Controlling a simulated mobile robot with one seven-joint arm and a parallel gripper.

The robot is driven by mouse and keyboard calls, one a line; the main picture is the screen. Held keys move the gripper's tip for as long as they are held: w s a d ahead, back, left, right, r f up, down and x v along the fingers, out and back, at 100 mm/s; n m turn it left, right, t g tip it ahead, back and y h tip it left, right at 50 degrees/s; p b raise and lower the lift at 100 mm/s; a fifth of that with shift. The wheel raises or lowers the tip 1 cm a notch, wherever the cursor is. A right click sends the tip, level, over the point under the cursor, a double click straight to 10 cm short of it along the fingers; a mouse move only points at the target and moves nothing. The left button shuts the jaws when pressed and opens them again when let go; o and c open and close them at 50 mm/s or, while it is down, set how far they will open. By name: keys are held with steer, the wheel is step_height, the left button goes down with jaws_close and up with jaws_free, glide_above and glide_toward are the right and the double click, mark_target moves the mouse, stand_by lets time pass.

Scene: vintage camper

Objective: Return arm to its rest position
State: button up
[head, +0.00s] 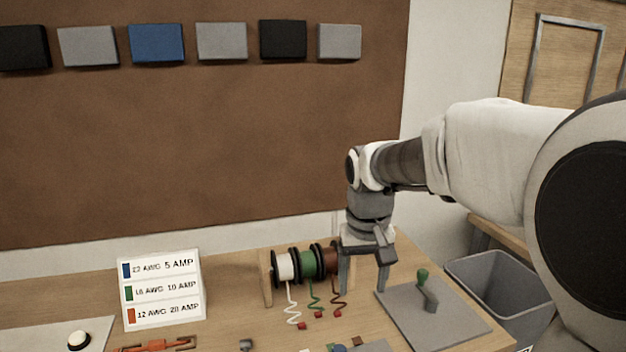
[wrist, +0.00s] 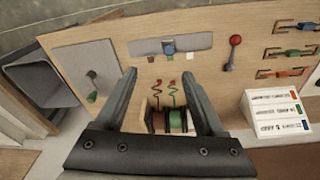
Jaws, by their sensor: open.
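My gripper (head: 364,278) points down over the right part of the wooden workbench (head: 232,290), beside the rack of wire spools (head: 308,264). Its two fingers are apart, and I see nothing held between them. In the wrist view, my gripper (wrist: 165,85) also shows open, with the spools (wrist: 170,121) and their curly wire ends beyond and between the fingers. My arm reaches in from the right of the head view, bent down at the wrist. The third, brown spool is partly hidden behind my gripper.
A grey plate with a green-knobbed lever (head: 424,288) lies right of my gripper. A grey bin (head: 497,290) stands off the bench's right end. A wire-gauge sign (head: 160,289) stands at left. A brown board with several coloured blocks (head: 156,43) is behind. Space above the bench is clear.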

steer(key=s+d+r+t, duration=0.1)
steer(key=s+d+t, duration=0.1)
steer(key=s, duration=0.8)
steer(key=s+d+r+t, duration=0.1)
steer(key=s+d+t, duration=0.1)
steer(key=s, duration=0.8)
steer(key=shift+d+r+m, duration=0.25)
steer(key=shift+d+m, duration=0.05)
steer(key=shift+d, duration=0.15)
